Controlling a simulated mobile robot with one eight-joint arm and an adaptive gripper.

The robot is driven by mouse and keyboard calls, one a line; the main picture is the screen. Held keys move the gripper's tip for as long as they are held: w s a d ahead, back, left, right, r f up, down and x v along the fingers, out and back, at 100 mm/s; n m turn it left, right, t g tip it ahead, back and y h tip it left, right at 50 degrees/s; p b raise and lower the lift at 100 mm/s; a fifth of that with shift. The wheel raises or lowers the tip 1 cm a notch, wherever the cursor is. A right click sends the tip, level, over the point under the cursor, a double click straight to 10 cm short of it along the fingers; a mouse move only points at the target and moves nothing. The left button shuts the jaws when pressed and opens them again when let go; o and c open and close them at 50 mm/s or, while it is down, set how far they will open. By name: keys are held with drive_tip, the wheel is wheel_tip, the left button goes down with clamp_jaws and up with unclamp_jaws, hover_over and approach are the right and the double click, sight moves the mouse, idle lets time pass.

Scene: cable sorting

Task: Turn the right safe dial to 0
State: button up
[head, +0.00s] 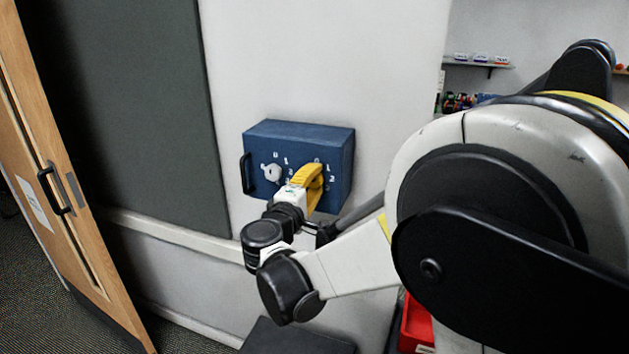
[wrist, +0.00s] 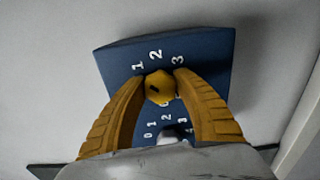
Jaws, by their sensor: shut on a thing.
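The blue safe (head: 295,138) is fixed to the pale wall, and its blue front also shows in the wrist view (wrist: 215,60). The right dial (wrist: 160,88) is a yellow rounded knob in the wrist view, with white digits 1, 2 and 3 around its far side. My gripper (head: 313,176) is at the right half of the safe's front, and its yellow fingers hide that dial in the head view. In the wrist view my gripper (wrist: 165,78) is shut on the right dial, one finger on each side. I cannot read the dial's setting; its 0 is not clear.
The white left dial (head: 271,172) sits on the safe with digits around it. A black handle (head: 246,174) is at the safe's left edge. A dark green board (head: 125,110) and a wooden door (head: 50,170) stand to the left. A shelf (head: 478,64) is at the back right.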

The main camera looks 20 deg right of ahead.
drive_tip(key=n, duration=0.4)
drive_tip(key=shift+n, duration=2.2)
drive_tip(key=shift+r, duration=0.1)
drive_tip(key=o, duration=1.2)
drive_tip(key=shift+c, duration=0.2)
drive_tip(key=v, duration=1.2)
